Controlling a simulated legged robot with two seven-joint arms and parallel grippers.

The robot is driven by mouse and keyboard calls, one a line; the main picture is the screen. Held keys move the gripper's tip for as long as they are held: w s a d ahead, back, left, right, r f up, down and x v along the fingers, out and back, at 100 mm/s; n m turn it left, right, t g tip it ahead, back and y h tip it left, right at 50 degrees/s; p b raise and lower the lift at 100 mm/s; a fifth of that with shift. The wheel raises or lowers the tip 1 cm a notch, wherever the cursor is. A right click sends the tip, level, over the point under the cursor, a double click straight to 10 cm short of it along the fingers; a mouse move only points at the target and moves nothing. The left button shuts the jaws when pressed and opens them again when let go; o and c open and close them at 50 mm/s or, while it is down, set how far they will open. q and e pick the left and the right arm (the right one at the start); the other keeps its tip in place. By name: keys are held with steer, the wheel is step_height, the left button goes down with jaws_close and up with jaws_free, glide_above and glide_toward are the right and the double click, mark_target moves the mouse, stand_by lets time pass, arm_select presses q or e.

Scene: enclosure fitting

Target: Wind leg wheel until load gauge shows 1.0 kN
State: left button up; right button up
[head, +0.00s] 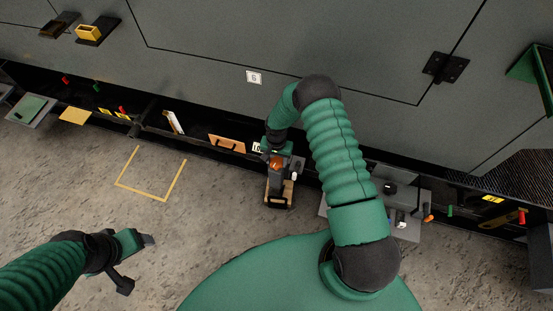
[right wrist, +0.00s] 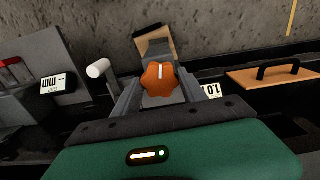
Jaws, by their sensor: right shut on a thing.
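The leg wheel is an orange lobed knob (right wrist: 158,80) with a white mark near its top. It also shows as a small orange spot in the head view (head: 277,162). My right gripper (right wrist: 158,92) is shut on it, with grey fingers on either side. A white plate (right wrist: 211,90) right of the fingers reads about "1.0"; its edge is cut off by my gripper, and I cannot tell whether it is the load gauge. It also shows in the head view (head: 257,147). My left gripper (head: 137,262) is open and empty above the floor at lower left.
A grey enclosure wall (head: 210,50) with a "6" plate (head: 254,77) rises behind the low black rail. An orange board with a black handle (right wrist: 276,76) stands right of the wheel in the wrist view. A white-capped lever (right wrist: 98,68) is close left. Yellow floor marking (head: 150,190) encloses bare floor.

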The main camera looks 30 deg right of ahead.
mark_target(277, 161)
steer(key=o, duration=1.4)
steer(key=shift+c, duration=0.2)
steer(key=shift+r, duration=0.1)
step_height(277, 161, up, 16)
steer(key=p, duration=0.5)
steer(key=shift+r+p, duration=0.25)
steer(key=shift+p, duration=0.1)
